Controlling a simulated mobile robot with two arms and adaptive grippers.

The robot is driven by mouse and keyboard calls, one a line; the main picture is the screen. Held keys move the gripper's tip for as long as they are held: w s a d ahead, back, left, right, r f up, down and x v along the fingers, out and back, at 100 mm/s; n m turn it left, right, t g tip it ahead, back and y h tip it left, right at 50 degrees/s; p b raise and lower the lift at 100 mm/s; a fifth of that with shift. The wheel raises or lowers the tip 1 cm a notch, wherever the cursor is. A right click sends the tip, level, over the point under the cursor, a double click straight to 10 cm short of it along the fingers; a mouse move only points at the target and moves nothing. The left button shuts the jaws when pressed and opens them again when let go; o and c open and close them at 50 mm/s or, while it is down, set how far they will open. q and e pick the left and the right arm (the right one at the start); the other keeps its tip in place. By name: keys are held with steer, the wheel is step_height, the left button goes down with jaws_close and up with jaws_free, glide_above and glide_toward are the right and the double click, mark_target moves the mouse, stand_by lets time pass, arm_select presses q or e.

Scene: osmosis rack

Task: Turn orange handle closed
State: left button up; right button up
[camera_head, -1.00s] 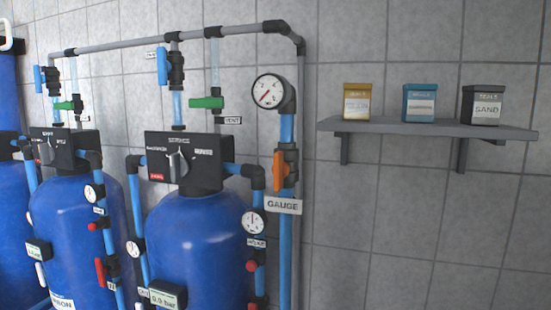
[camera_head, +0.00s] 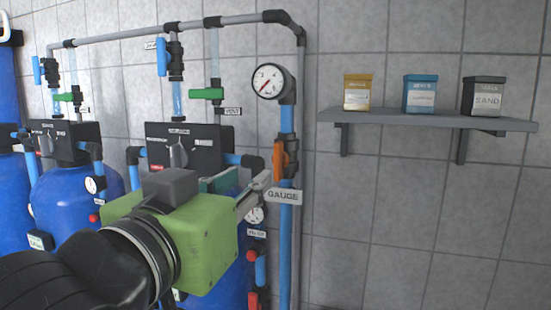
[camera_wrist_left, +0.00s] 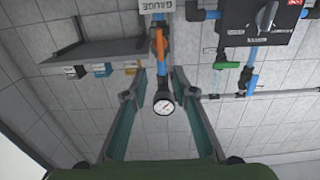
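The orange handle (camera_head: 279,160) sits on a valve on the vertical blue pipe, below the round gauge (camera_head: 268,81) and above the GAUGE label (camera_head: 284,196). It points up and down, along the pipe. My left gripper (camera_head: 262,188) is just left of the handle and label in the head view, with a gap to the handle. In the left wrist view the gripper (camera_wrist_left: 166,88) is open, its two fingers apart with nothing held between them. That view is upside down, and the orange handle (camera_wrist_left: 160,42) shows beyond the fingertips. My right gripper is not in view.
Blue tanks (camera_head: 75,195) with black control heads stand at the left, partly hidden by my left arm. Green handles (camera_head: 207,94) and blue handles (camera_head: 162,56) are on nearby pipes. A grey shelf (camera_head: 430,120) with three boxes is at the right.

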mark_target(276, 157)
arm_select(q)
steer(key=p+x, duration=0.2)
steer(key=x, duration=1)
steer(key=shift+w+r, duration=0.15)
steer(key=shift+w+d, duration=0.1)
steer(key=shift+w, duration=0.25)
steer(key=shift+w+d, duration=0.2)
steer(key=shift+w, duration=0.2)
jaws_close()
